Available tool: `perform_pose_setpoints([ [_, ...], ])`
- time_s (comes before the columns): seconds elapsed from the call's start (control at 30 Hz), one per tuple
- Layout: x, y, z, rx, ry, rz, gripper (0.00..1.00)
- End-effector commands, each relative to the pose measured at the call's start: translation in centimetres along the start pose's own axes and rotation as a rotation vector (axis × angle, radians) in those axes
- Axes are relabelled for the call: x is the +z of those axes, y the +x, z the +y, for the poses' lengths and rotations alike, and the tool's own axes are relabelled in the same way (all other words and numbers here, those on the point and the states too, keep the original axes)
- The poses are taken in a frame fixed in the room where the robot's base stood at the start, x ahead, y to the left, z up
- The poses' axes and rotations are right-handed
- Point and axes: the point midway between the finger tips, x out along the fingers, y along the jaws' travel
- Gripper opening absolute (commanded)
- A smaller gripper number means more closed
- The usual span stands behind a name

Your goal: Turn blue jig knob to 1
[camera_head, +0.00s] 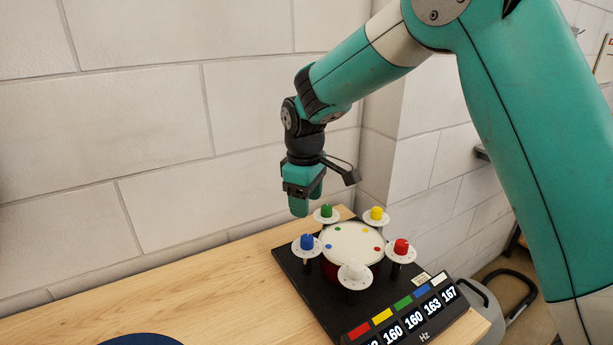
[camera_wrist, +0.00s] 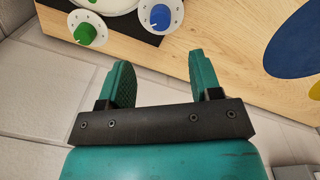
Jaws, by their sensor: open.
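The blue knob (camera_head: 307,241) stands on a white dial at the left corner of the black jig board (camera_head: 294,263). In the wrist view the blue knob (camera_wrist: 160,16) is at the top, beyond the fingertips and roughly between them, with a pale pointer mark. The dial's numbers are too small to read. My gripper (camera_head: 306,202) hangs above and behind the jig, near the green knob (camera_head: 326,210). In the wrist view my gripper (camera_wrist: 160,70) is open and empty, apart from the knobs.
Yellow (camera_head: 376,213), red (camera_head: 401,246) and white (camera_head: 352,270) knobs ring the drum (camera_head: 354,240). A Hz display (camera_head: 404,312) stands at the front. The wall (camera_head: 150,150) is close behind. The bench (camera_head: 215,285) is clear left of the jig, up to a dark blue disc (camera_head: 140,340).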

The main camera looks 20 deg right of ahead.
Motion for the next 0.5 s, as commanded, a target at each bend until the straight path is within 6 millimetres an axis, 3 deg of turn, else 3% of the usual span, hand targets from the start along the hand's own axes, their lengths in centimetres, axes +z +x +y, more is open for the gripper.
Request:
perform_pose_setpoints([
  [0.2,0.0,-4.6,0.0,0.002,0.001,0.003,0.58],
  [0.5,0.0,-6.9,0.0,0.000,0.001,0.000,0.58],
])
